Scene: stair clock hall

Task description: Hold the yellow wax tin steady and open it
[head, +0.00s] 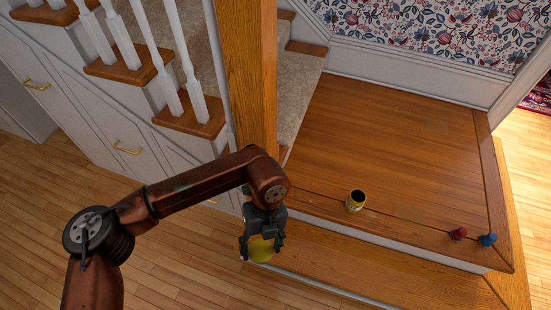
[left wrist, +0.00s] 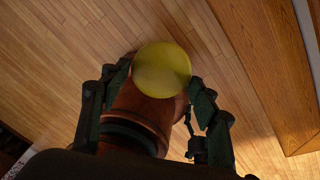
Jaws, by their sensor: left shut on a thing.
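A small yellow tin (head: 355,204) stands upright on the wooden landing in the head view. Its top is dark and looks open, with no lid on it. My left gripper (head: 262,243) is shut on a round yellow lid (head: 261,251), out in front of the landing's edge and left of the tin. In the left wrist view the lid (left wrist: 162,70) shows as a flat yellow disc between the fingertips (left wrist: 161,84). The lid and the tin are well apart. My right gripper is in neither view.
A red knob-shaped object (head: 458,233) and a blue one (head: 488,240) stand near the landing's right front corner. A wooden post (head: 248,75) rises behind my left arm, beside the carpeted stairs (head: 295,85). The landing behind the tin is clear.

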